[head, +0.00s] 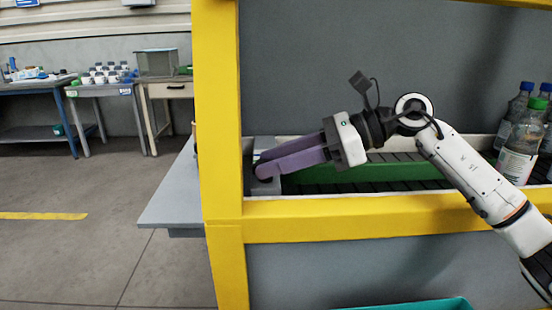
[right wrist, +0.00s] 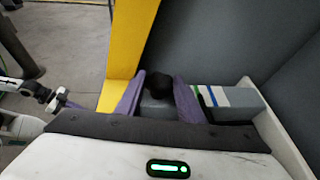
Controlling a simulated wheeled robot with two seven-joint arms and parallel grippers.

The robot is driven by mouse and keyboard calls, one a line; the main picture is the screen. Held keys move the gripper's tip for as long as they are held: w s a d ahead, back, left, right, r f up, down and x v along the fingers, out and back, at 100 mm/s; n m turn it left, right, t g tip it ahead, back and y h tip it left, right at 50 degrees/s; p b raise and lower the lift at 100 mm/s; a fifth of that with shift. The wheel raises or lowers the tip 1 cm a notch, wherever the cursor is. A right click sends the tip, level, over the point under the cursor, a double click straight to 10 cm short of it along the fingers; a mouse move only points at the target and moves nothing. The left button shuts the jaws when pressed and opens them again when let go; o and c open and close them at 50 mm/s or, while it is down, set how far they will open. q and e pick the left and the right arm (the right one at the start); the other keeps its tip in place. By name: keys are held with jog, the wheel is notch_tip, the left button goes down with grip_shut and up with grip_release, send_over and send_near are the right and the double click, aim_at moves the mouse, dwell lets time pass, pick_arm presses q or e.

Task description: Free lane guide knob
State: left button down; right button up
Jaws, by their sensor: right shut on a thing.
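A round black knob (right wrist: 158,83) sits between the purple fingers of my right gripper in the right wrist view, on top of a grey block (right wrist: 155,107). My right gripper (head: 264,170) is shut on this knob at the left end of the conveyor. In the head view the fingers hide most of the knob. A green lane guide (head: 370,172) runs along the conveyor behind and below the gripper. My left gripper is out of the head view; a small white and purple part at the left of the right wrist view (right wrist: 60,102) seems to be it, too small to judge.
A yellow post (head: 219,140) and yellow beam (head: 390,218) frame the conveyor, close to my right gripper. Clear bottles (head: 522,145) stand at the right. A grey shelf (head: 172,190) juts out left of the post. A teal bin (head: 425,304) is below.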

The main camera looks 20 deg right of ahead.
dwell(0.3)
jog(key=o, duration=1.1)
jog(key=shift+c, duration=0.2)
jog(key=v, duration=1)
jog(key=shift+d+r+b, duration=0.15)
jog(key=shift+b, duration=0.3)
